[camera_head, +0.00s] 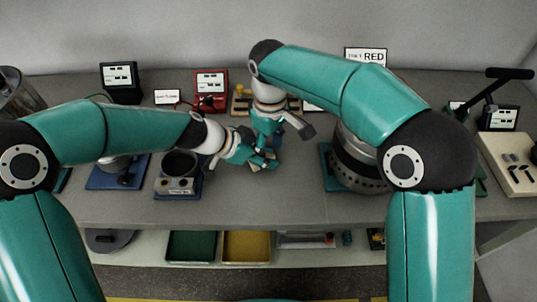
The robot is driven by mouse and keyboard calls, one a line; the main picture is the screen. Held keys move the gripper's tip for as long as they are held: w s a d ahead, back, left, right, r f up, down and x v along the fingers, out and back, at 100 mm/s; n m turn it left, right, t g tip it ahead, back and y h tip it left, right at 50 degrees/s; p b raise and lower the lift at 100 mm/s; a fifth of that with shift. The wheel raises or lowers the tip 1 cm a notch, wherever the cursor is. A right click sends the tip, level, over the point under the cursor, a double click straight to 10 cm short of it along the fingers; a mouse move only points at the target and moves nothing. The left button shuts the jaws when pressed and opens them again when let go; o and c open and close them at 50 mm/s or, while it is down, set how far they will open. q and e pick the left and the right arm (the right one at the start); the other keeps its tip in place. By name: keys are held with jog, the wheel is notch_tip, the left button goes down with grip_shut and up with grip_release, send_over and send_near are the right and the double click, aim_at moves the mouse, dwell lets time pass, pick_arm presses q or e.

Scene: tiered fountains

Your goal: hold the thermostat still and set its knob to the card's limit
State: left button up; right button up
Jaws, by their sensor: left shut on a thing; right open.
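A white card (365,57) with "RED" in large letters stands at the back, partly behind my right arm; its smaller text is too small to read surely. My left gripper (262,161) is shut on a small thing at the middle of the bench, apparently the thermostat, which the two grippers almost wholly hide. My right gripper (264,143) is open and points down just above and behind the left one. The knob and its setting cannot be made out, nor whether the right fingers touch it.
A grey device with a dark round top (180,166) stands on a blue mat left of the grippers. A large dark metal drum (354,172) stands to the right. Black (121,80) and red (211,88) display boxes stand behind. Green (191,246) and yellow (246,246) trays lie below the bench.

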jog(key=m, duration=0.5)
jog(key=shift+a+r+m, duration=0.1)
jog(key=shift+a+m, duration=0.2)
jog(key=m, duration=0.3)
jog(key=shift+w+d, duration=0.15)
jog(key=shift+d+m, duration=0.15)
jog(key=shift+m, duration=0.15)
jog(key=shift+w+f, duration=0.1)
jog(key=shift+f, duration=0.1)
grip_shut()
jog(key=shift+a, duration=0.2)
jog(key=n, duration=1)
jog(key=shift+s, duration=0.3)
